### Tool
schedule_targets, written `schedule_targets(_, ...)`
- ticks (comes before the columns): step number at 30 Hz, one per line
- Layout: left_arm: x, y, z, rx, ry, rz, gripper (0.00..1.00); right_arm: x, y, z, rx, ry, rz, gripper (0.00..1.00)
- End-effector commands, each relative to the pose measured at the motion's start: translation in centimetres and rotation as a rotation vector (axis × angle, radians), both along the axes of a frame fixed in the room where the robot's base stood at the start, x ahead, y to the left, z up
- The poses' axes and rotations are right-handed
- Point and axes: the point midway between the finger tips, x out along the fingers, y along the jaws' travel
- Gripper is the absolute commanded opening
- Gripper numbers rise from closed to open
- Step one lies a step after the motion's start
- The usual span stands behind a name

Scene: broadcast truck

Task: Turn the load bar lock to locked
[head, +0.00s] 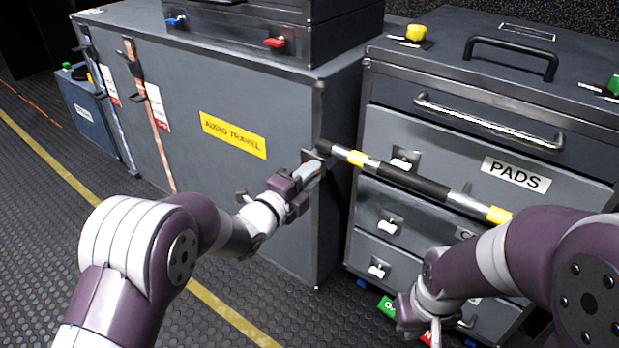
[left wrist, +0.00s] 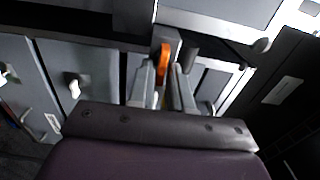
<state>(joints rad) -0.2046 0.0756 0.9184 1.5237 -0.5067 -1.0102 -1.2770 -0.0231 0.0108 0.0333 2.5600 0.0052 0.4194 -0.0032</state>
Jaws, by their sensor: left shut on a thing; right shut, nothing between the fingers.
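The load bar (head: 415,182), black and silver with yellow bands, runs across the front of the drawer cabinet. Its left end is beside the big grey case, near a small plate. My left gripper (head: 312,172) is at that end. In the left wrist view its fingers (left wrist: 165,88) are closed on an orange piece (left wrist: 165,58), which looks like the lock's lever. The fingers hide most of the lever in the head view, and I cannot read the lock's setting. My right gripper (head: 415,318) is shut and empty, low in front of the lower drawers.
The grey case (head: 225,182) with a yellow AUDIO TRAVEL label (head: 233,134) stands left of the bar. The drawer cabinet (head: 470,148) has latches, a long handle (head: 488,122) and a PADS label. Green and red blocks lie on the floor by my right gripper.

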Motion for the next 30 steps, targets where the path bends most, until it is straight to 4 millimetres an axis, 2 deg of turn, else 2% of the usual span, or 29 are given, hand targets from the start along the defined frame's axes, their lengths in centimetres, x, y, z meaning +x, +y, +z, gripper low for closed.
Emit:
schedule_targets(16,-0.1,0.0,-0.2,0.020,-0.008,-0.001,0.00,0.0,0.0,-0.2,0.000,0.000,0.000,0.00)
schedule_targets(17,-0.1,0.0,-0.2,0.020,-0.008,-0.001,0.25,0.0,0.0,-0.2,0.000,0.000,0.000,0.00)
schedule_targets(18,-0.1,0.0,-0.2,0.020,-0.008,0.000,0.34,0.0,0.0,-0.2,0.000,0.000,0.000,0.00)
schedule_targets(26,-0.1,0.0,-0.1,0.019,-0.010,0.000,0.34,0.0,0.0,-0.1,0.000,0.000,0.000,0.00)
schedule_targets(30,-1.2,0.9,0.3,0.019,-0.009,0.002,0.34,0.0,0.0,0.9,0.000,0.000,0.000,0.00)
